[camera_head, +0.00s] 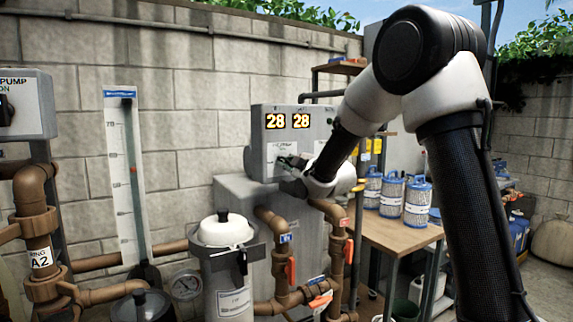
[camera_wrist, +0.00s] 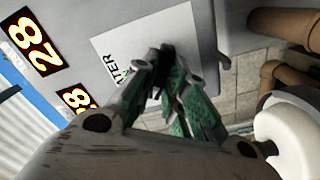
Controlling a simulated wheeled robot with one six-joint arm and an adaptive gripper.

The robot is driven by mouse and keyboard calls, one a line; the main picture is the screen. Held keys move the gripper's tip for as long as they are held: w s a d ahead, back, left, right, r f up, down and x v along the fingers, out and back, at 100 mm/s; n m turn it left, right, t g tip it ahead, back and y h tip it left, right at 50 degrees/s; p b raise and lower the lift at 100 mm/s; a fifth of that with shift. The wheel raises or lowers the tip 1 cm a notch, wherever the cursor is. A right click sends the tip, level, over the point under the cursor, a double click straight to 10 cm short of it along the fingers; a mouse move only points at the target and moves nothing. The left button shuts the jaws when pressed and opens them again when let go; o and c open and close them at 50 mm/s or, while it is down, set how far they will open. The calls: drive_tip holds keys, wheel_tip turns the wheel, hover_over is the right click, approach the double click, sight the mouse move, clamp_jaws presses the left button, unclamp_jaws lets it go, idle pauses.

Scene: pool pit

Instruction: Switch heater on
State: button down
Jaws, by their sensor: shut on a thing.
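The heater (camera_head: 262,135) is a grey box against the block wall, with two lit displays that both read 28 (camera_head: 288,121). A white label (camera_wrist: 122,38), partly hidden by my fingers, shows on its face in the wrist view. My gripper (camera_head: 287,161) is at the lower front of the heater, over the label. It also shows in the wrist view (camera_wrist: 164,62), its green fingers closed together around a small dark heater switch (camera_wrist: 165,52). The fingers hide most of the switch, so its setting cannot be told.
Brown pipes (camera_head: 279,258) with orange-handled valves rise below the heater. A white-lidded filter housing (camera_head: 226,230) stands in front on the left. A wooden table (camera_head: 395,232) with blue-and-white cartridges (camera_head: 418,203) stands right, behind my arm.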

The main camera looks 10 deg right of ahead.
drive_tip(key=m, duration=0.5)
drive_tip(key=shift+m, duration=0.4)
drive_tip(key=m, duration=0.5)
drive_tip(key=shift+m, duration=0.4)
drive_tip(key=c, duration=1.4)
unclamp_jaws()
drive_tip(key=shift+o, duration=0.2)
drive_tip(key=v, duration=0.7)
